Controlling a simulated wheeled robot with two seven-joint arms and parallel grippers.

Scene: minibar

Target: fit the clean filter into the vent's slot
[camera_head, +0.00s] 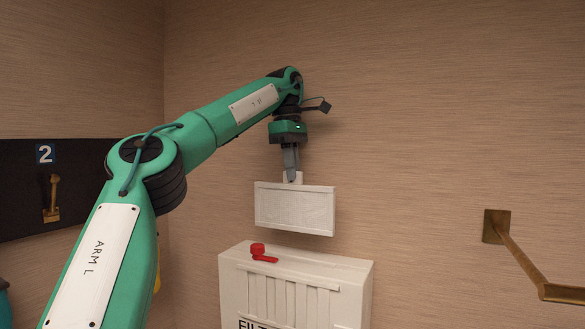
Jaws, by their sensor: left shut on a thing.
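My left gripper (291,176) points down and is shut on the top tab of the clean filter (295,209), a flat white framed panel. The filter hangs upright, slightly tilted in the picture, above the vent (341,284), a white box with vertical slats on its front. A clear gap shows between the filter's lower edge and the vent's top. The slot itself cannot be made out from here. My right gripper is not in view.
A brass rail (524,262) is fixed to the wall at the right. A dark panel (22,187) marked 2 with a brass hook (52,200) is on the left wall. The wall area between the filter and the rail is clear.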

